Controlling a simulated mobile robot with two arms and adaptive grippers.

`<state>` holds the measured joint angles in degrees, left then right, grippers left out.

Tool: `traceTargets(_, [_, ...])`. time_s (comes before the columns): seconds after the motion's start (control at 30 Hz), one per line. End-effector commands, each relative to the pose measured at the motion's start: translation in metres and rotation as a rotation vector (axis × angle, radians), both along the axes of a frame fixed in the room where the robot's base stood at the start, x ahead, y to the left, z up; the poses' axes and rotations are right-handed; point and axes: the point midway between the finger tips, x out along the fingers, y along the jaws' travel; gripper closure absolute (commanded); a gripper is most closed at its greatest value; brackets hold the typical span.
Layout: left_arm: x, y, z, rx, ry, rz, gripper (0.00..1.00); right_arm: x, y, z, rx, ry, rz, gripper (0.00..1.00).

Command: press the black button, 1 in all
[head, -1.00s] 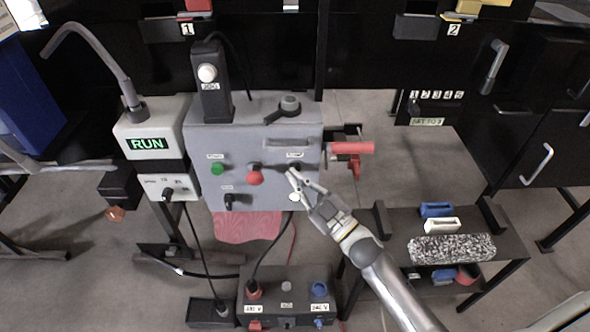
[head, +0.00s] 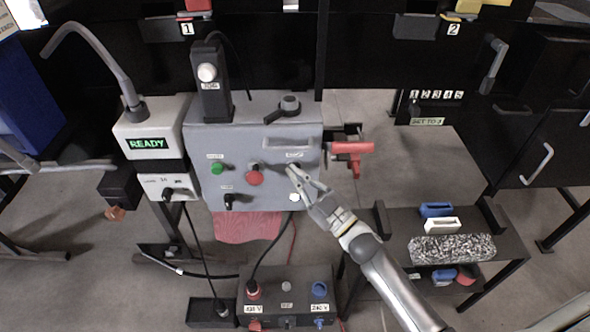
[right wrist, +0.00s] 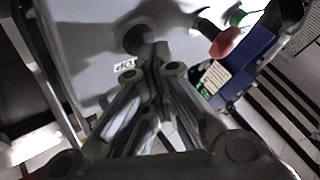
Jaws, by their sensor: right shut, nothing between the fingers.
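The black button (head: 297,165) is on the right part of the grey control box's front (head: 235,200), under a small white label. It is partly hidden by my right gripper (head: 291,171), whose fingertips are shut and empty right at it. In the right wrist view, a dark round button (right wrist: 138,39) shows just beyond the closed fingertips (right wrist: 150,58). I cannot tell whether they touch. My left gripper is not in view.
A green button (head: 217,168) and a red button (head: 254,178) are to the left on the same face. A display (head: 147,143) reads READY. A red handle (head: 352,148) sticks out at the box's right. A dark bench (head: 400,222) holds several blocks at lower right.

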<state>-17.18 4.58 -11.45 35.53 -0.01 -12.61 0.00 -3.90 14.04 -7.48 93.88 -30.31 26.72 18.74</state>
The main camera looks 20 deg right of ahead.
Motion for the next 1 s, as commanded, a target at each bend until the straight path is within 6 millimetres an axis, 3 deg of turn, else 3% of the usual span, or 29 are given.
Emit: traceTargets(1.0, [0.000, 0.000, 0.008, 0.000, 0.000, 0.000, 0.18, -0.019, 0.005, 0.000, 0.001, 0.000, -0.001, 1.00])
